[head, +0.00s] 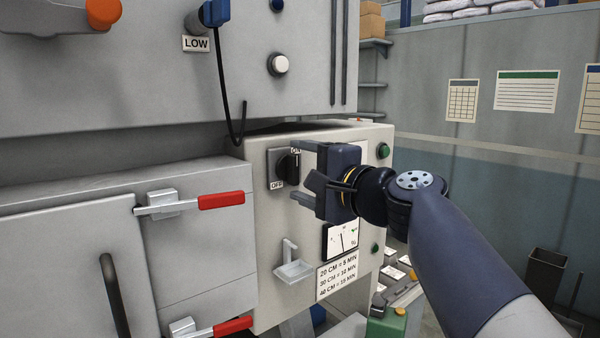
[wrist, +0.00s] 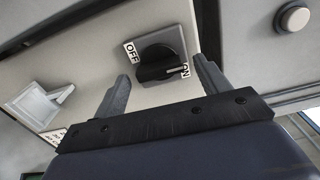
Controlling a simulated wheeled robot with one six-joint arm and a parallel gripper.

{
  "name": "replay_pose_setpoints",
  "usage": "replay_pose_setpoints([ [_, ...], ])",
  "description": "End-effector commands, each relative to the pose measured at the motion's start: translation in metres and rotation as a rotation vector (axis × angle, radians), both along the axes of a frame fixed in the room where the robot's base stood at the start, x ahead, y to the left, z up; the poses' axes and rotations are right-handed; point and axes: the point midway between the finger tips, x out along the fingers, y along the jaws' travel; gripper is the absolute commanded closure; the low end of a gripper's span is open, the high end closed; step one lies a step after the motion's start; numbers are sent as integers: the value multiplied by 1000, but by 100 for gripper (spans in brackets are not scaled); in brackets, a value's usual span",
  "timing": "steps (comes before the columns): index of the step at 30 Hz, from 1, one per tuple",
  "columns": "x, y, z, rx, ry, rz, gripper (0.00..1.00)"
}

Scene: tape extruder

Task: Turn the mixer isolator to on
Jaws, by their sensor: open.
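The mixer isolator (head: 289,163) is a black rotary knob on a dark square plate on the pale machine panel, with an ON label at its upper right and an OFF label at its lower left. The knob stands upright in the head view. In the wrist view the knob (wrist: 158,70) has a white line on its handle that points at the ON label. My gripper (head: 304,173) is open and empty just in front of the knob. In the wrist view its fingers lie on either side of the knob, with gaps to it.
A dial gauge (head: 341,239) and a small bracket tray (head: 293,266) are below the knob. A green button (head: 383,151) is to the right. Red-handled latches (head: 221,200) sit on the left doors. A black cable (head: 229,110) hangs above left.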

Motion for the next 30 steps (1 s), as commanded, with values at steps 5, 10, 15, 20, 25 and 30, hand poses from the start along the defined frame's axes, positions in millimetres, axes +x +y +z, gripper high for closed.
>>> replay_pose_setpoints([
  [5, 0, 0, 0, -1, -1, 0, 29],
  [10, -8, -6, 0, 0, -1, -1, 29],
  [15, -31, -22, -1, -1, -4, -5, 29],
  [20, -56, -39, -1, -1, -3, -6, 29],
  [25, -75, -52, -1, 0, -1, -5, 29],
  [30, -86, -59, 0, 0, -1, -3, 29],
])
